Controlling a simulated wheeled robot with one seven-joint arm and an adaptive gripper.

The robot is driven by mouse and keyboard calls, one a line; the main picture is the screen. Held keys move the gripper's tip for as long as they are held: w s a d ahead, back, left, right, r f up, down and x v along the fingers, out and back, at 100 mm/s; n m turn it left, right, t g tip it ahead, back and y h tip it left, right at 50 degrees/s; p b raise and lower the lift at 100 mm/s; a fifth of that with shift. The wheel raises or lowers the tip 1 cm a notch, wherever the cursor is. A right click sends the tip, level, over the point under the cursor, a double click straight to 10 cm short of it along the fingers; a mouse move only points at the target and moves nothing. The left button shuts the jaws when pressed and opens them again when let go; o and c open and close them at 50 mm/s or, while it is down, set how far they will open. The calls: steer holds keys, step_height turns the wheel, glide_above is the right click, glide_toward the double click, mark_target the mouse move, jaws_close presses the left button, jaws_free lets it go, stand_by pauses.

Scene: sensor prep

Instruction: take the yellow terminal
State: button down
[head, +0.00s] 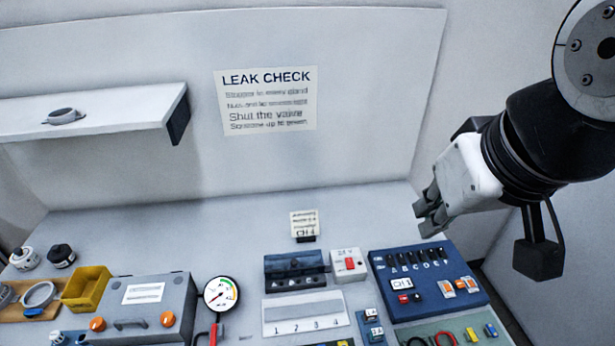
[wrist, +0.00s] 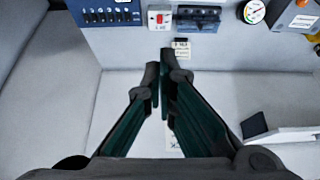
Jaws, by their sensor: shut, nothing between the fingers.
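A small yellow block, which looks like the yellow terminal (head: 471,334), sits at the bottom right of the head view, beside a blue one (head: 490,330). It does not show in the wrist view. My gripper (head: 428,212) is shut and empty, up in the air at the right, above and behind the blue panel. In the wrist view, the fingertips of my gripper (wrist: 159,75) meet, with nothing between them. The lower edge of the head view cuts off the area around the terminal.
A pressure gauge (head: 221,294), grey case (head: 145,312) and yellow bin (head: 88,290) are further left. A shelf (head: 110,112) juts from the left.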

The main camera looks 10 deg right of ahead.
steer(key=c, duration=1.9)
jaws_free()
steer(key=shift+o, duration=0.7)
steer(key=shift+w+a+f, duration=0.2)
steer(key=g+p, duration=0.4)
steer(key=g, duration=0.2)
glide_above(343, 344)
step_height(343, 344, down, 29)
step_height(343, 344, down, 8)
steer(key=shift+w+d+f, duration=0.1)
steer(key=shift+d, duration=0.05)
steer(key=shift+f+p, duration=0.75)
steer(key=shift+f, duration=1.8)
